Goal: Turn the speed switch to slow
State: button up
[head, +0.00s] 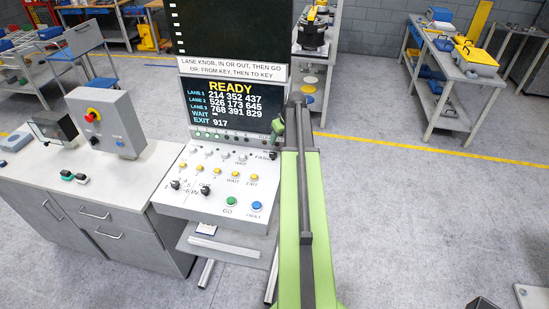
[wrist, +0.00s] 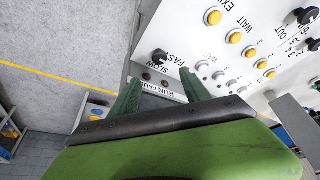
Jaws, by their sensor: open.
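The speed switch (wrist: 159,56) is a small black knob on the white sloped panel, with the words SLOW and FAST printed beside it in the wrist view. I cannot tell which word it points to. My gripper (wrist: 161,82) is open, with its two green fingers apart. In the wrist view the knob shows just beyond the fingertips, roughly in line with the gap between them; contact is not visible. In the head view my gripper (head: 278,130) is at the panel's right edge, and my arm hides part of that side.
The panel (head: 215,208) also bears yellow buttons, a green GO button (head: 231,202), a blue FAULT button (head: 256,205) and two black knobs at lower left. A screen (head: 225,105) reading READY stands above it.

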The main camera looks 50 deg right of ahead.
aim_at(273, 154)
jog(key=b+x, duration=1)
jog(key=x, duration=0.3)
jog(key=shift+r, duration=0.1)
jog(key=shift+c, duration=0.3)
